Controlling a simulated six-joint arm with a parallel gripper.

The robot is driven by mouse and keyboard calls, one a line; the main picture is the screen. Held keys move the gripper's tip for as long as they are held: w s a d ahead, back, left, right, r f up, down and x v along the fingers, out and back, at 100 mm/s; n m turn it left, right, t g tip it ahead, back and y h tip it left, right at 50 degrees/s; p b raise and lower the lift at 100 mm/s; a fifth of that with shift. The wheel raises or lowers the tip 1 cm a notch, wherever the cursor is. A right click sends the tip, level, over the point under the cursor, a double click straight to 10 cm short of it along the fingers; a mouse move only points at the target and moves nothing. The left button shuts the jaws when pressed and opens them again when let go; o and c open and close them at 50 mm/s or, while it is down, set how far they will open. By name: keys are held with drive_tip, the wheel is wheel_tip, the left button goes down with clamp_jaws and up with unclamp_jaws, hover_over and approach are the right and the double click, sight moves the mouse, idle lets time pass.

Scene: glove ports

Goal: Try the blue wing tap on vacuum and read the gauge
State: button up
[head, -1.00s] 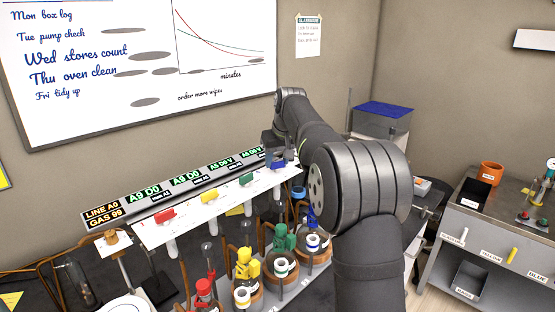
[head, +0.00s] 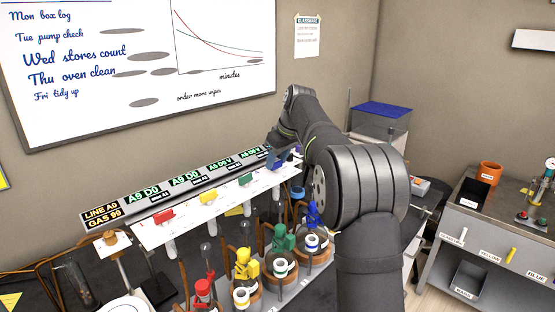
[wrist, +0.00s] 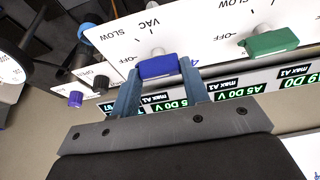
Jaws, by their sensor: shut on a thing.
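The blue wing tap (wrist: 158,66) is the end tap on the white tap panel (wrist: 115,40). My gripper (wrist: 160,76) is shut on it, one finger at each end of the wing. The wing lies crosswise in the wrist view, beside an OFF mark, with VAC and SLOW printed around its stem. In the head view my gripper (head: 280,156) is at the panel's right end and largely covers this tap. A green-lettered gauge display (wrist: 172,104) beside the tap shows partly between my fingers; its full reading is hidden.
Green (head: 245,180), yellow (head: 208,197) and red (head: 164,216) taps line the panel to the left. Flasks with coloured clips stand below, in front of the panel. A grey bench (head: 490,235) stands at the right.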

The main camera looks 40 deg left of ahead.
drive_tip(key=shift+f, duration=0.15)
drive_tip(key=o, duration=1)
drive_tip(key=v, duration=1.7)
drive_tip(key=shift+r, duration=0.3)
drive_tip(key=shift+f, duration=0.1)
drive_tip(key=x, duration=1.7)
drive_tip(key=shift+f, duration=0.1)
